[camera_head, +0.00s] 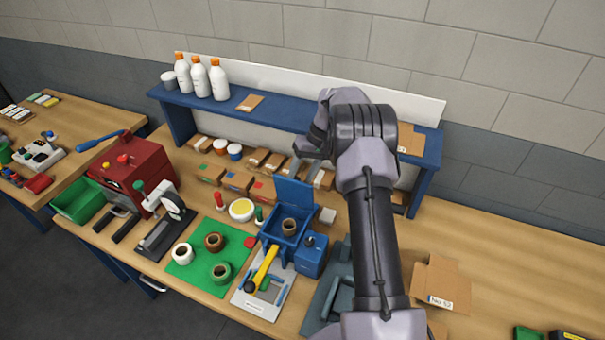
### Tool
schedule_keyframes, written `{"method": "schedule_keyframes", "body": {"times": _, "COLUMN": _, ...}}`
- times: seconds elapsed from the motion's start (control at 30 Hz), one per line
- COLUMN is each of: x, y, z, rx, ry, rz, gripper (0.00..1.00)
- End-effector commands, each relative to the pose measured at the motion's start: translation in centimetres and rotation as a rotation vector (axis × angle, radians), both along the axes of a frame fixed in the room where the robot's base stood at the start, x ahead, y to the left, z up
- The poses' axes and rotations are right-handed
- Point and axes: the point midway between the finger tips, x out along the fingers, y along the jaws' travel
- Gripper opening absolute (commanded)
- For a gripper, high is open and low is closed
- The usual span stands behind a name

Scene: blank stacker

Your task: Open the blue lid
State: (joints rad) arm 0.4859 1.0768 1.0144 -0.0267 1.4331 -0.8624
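A small blue box (270,238) stands on the bench near the middle. Its blue lid (293,196) stands up at the back of the box, so the box looks open. A brown ring-shaped piece (289,227) shows in or just in front of it; I cannot tell which. My arm reaches up on the right of the box and bends left at the top. My gripper (308,152) is above and behind the lid, apart from it in the picture.
A green mat (198,272) with several rings is left. A blue shelf (262,115) with bottles runs behind. The bench (500,262) is fairly clear at right.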

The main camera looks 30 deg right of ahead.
Motion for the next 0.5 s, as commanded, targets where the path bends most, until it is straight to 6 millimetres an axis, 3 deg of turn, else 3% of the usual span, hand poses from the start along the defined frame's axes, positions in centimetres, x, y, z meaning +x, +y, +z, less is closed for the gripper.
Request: {"method": "schedule_keyframes", "body": {"times": 0.5, "x": -0.02, "y": 0.01, "z": 0.23, "rx": 0.002, "ry": 0.003, "rz": 0.001, "gripper": 0.46}}
